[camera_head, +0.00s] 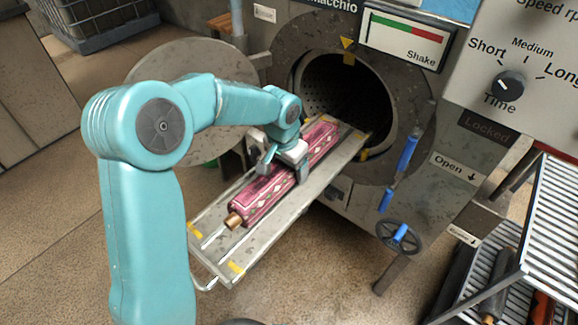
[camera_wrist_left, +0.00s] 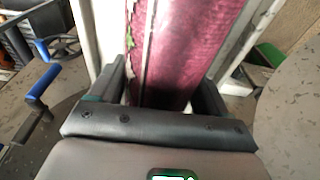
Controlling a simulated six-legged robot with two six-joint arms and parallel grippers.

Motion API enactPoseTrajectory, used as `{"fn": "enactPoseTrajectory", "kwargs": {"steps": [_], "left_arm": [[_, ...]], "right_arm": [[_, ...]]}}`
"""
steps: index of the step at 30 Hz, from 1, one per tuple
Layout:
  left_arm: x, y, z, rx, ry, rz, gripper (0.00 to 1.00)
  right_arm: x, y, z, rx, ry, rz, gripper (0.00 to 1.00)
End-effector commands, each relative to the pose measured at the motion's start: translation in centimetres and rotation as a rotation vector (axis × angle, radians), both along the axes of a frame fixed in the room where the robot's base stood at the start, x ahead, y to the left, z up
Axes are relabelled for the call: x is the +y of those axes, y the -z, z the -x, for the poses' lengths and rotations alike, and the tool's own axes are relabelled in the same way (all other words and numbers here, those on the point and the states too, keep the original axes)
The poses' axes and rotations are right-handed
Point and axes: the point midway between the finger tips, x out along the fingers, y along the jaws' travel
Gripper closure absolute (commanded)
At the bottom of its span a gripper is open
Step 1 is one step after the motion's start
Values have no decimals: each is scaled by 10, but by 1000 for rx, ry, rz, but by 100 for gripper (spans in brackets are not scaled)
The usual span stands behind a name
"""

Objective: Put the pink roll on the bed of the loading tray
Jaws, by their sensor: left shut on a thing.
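The pink roll (camera_head: 262,194) is a patterned rug roll with a wooden rod end sticking out at its near end. It lies lengthwise along the loading tray (camera_head: 262,238), a grey metal bed with yellow corner marks that slopes up to the drum opening. From this angle I cannot tell whether the roll fully rests on the bed. My left gripper (camera_head: 283,167) is shut across the roll's middle from above. The roll (camera_wrist_left: 185,45) also shows between the fingers in the left wrist view. My right gripper is not in view.
The round drum opening (camera_head: 345,100) is open behind the tray, with its round door (camera_head: 190,85) swung left. Blue-handled levers (camera_head: 407,153) and a handwheel (camera_head: 400,237) stand right of the tray. A wire rack (camera_head: 560,215) with other rolls is at the right.

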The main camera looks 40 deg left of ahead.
Motion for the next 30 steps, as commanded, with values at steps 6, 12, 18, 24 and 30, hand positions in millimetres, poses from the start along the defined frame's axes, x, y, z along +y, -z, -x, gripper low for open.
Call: {"fn": "enactPoseTrajectory", "kwargs": {"steps": [6,12,18,24,30], "left_arm": [[0,4,0,0,0,0,0],[0,3,0,0,0,0,0],[0,-16,1,-4,0,-2,0],[1,-63,8,-5,0,-1,0],[1,-102,14,-3,0,-1,0]], "right_arm": [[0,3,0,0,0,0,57],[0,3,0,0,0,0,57],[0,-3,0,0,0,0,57],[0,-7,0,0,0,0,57],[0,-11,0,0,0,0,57]]}}
